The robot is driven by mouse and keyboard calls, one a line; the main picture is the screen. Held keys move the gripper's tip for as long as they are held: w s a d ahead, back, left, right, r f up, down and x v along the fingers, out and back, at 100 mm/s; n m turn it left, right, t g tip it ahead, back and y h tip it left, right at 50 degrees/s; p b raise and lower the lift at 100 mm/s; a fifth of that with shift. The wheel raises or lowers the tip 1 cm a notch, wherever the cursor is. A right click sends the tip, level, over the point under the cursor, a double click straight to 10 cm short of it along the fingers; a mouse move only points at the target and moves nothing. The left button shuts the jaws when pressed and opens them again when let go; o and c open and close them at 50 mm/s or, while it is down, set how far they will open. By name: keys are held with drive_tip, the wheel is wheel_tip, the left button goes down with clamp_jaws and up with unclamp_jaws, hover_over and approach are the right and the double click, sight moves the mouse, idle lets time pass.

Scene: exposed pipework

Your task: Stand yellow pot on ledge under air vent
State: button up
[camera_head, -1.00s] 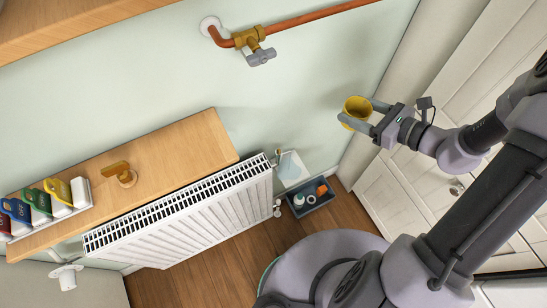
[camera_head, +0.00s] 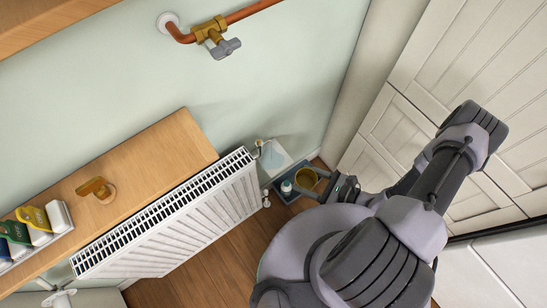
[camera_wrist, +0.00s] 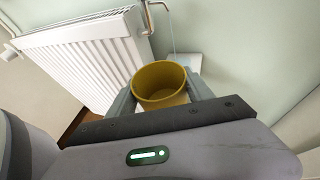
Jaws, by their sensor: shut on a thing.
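The yellow pot (camera_head: 306,178) is upright or nearly so in my gripper (camera_head: 308,182), which is shut on its sides. In the head view it overlaps the dark box; it looks raised, though its height is hard to tell. In the wrist view the pot (camera_wrist: 160,86) shows an empty interior between the two fingers. A white ledge (camera_head: 281,151) with a bluish patch lies beside the radiator's end, up and left of the pot. In the wrist view the ledge (camera_wrist: 186,62) is partly hidden behind the pot. A small metal fitting (camera_head: 259,143), perhaps the air vent, sits at the radiator's top corner.
A white radiator (camera_head: 170,220) stands left of the pot under a wooden shelf (camera_head: 150,165). A dark box (camera_head: 279,191) with small items is on the floor. White cupboard doors (camera_head: 380,150) are at right. A thin pale line (camera_wrist: 172,38) hangs from the fitting toward the ledge.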

drive_tip(key=w+a+b, duration=0.1)
drive_tip(key=w+a, duration=0.2)
drive_tip(key=w+a+f+b, duration=0.1)
drive_tip(key=w+a, duration=0.2)
drive_tip(key=w, duration=0.1)
drive_tip(key=w+a+b, duration=0.2)
drive_tip(key=w+a, duration=0.1)
drive_tip(key=w, duration=0.1)
drive_tip(key=shift+w+a+f, duration=0.25)
drive_tip(key=shift+a+f, duration=0.05)
drive_tip(key=shift+f, duration=0.05)
drive_tip(key=shift+w+a+f+b, duration=0.15)
drive_tip(key=shift+f+b, duration=0.45)
drive_tip(key=shift+f, duration=0.25)
drive_tip(key=shift+w+a+f+b, duration=0.15)
drive_tip(key=shift+f+b, duration=0.4)
drive_tip(key=shift+f, duration=0.3)
drive_tip(key=shift+f, duration=0.2)
drive_tip(key=o, duration=1.5)
